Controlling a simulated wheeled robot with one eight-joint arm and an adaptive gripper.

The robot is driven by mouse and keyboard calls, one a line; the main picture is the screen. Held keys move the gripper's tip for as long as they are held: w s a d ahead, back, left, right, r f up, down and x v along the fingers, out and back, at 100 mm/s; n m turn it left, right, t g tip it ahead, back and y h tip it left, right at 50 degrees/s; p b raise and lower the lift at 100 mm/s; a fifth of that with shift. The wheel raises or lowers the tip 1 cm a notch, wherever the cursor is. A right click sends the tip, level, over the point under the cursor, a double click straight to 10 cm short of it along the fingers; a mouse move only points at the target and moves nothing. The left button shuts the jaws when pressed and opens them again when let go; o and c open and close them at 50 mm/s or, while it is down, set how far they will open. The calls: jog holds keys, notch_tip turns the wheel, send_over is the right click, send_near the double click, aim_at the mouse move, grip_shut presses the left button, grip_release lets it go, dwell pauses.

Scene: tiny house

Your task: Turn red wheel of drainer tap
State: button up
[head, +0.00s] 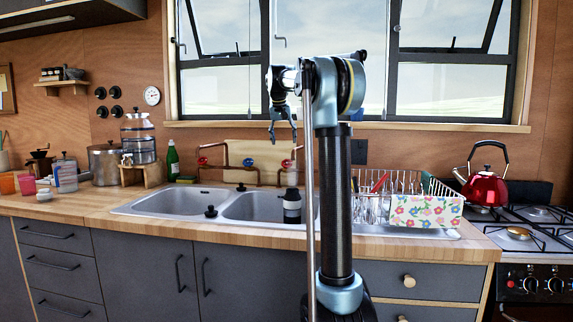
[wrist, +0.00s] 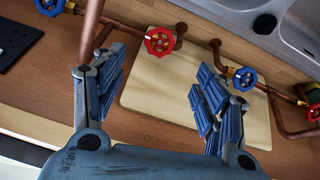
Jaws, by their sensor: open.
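A red wheel (wrist: 159,41) on a copper pipe shows in the wrist view, just beyond and between my two fingers, apart from them. It also shows in the head view (head: 286,164), below my gripper, on the right-hand piping nearest the drainer. A blue wheel (wrist: 50,5) is cut by the wrist view's top left edge. Another blue wheel (wrist: 245,78) and a red wheel (wrist: 313,95) lie to the right there. My gripper (wrist: 158,60) is open and empty. In the head view my gripper (head: 283,138) points down above the piping.
A wooden board (wrist: 140,95) leans behind the pipes. A dish rack (head: 433,184) with glasses and a floral cloth (head: 424,212) stands to the right, with a red kettle (head: 486,187) beyond.

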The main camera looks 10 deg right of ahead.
aim_at(287, 162)
jog(key=x, duration=1.2)
jog(key=shift+d+f, duration=0.1)
jog(key=shift+c, duration=0.2)
jog(key=c, duration=1)
